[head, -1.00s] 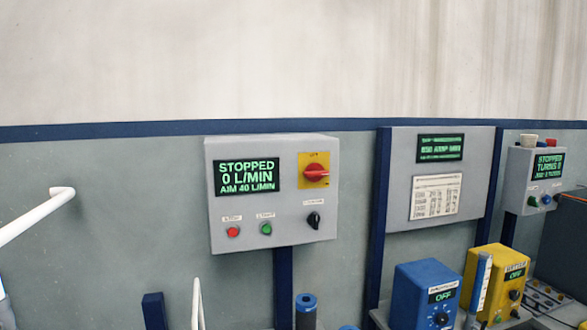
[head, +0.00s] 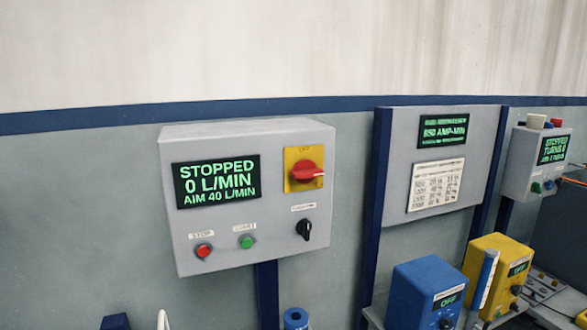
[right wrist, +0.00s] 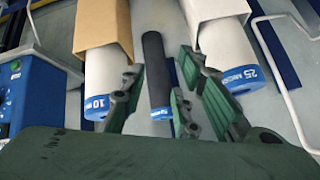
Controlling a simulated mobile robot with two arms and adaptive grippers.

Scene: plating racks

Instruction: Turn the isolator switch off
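The isolator switch (head: 307,172) is a red rotary handle on a yellow plate, at the upper right of a grey control box (head: 245,240). Its red handle lies roughly horizontal. A small label above it seems to read OFF. The box display (head: 217,182) reads STOPPED, 0 L/MIN, AIM 40 L/MIN. Neither gripper shows in the head view. In the right wrist view my right gripper (right wrist: 157,95) has its green fingers spread apart. A dark cylinder (right wrist: 155,65) shows in the gap between them; I see no finger closed on it. My left gripper is out of view.
Below the switch are a black knob (head: 305,230), a red button (head: 203,251) and a green button (head: 246,242). Blue (head: 425,290) and yellow (head: 494,272) units stand to the right. White cylinders marked 10 (right wrist: 103,72) and 25 (right wrist: 227,52) flank the right gripper.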

